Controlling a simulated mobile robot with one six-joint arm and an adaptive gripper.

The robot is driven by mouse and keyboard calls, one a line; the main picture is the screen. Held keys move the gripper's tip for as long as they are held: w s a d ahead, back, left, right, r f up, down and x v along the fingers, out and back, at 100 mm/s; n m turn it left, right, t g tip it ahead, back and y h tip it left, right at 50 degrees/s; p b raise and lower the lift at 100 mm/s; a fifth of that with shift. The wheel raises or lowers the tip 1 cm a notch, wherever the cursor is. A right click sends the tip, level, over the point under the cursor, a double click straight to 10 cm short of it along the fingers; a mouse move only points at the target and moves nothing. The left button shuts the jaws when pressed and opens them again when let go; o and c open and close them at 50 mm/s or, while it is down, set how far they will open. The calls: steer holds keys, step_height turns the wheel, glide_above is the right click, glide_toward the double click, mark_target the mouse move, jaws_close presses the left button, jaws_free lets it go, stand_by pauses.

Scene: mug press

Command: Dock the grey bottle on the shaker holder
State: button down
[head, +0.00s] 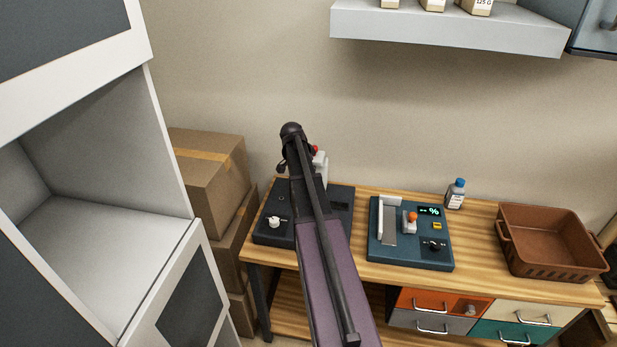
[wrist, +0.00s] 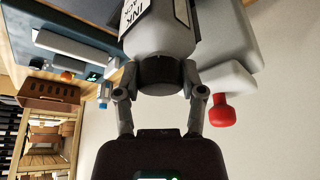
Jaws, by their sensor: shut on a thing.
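In the wrist view my gripper (wrist: 160,88) is shut on the grey bottle (wrist: 155,38) near its black cap (wrist: 160,72). A white label with dark print shows on the bottle. In the head view my arm hides the bottle and the fingers. The bottle is over or beside the dark left machine (head: 270,234), which has a white knob and a pale upright part (head: 321,166) with a red knob. The red knob (wrist: 222,110) also shows beside the gripper in the wrist view. I cannot tell which part is the shaker holder, or whether the bottle touches it.
A blue-grey device (head: 400,250) with an orange-tipped lever stands right of my arm. Beyond it are a blue-capped bottle (head: 455,194) and a brown basket (head: 550,240). Cardboard boxes (head: 212,175) and a white cabinet (head: 110,240) stand left. A shelf (head: 445,27) hangs above.

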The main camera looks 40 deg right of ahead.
stand_by(0.3)
steer(key=shift+w+d, duration=0.25)
steer(key=shift+w, duration=0.3)
steer(key=shift+f+b, duration=1.8)
steer(key=shift+f, duration=0.15)
steer(key=shift+c, duration=1)
jaws_free()
steer(key=shift+r, duration=0.2)
steer(key=p+v, duration=0.5)
steer(key=v, duration=0.1)
steer(key=shift+d+p, duration=0.1)
steer(key=shift+p, duration=0.2)
steer(key=p+v, duration=0.5)
steer(key=v, duration=0.1)
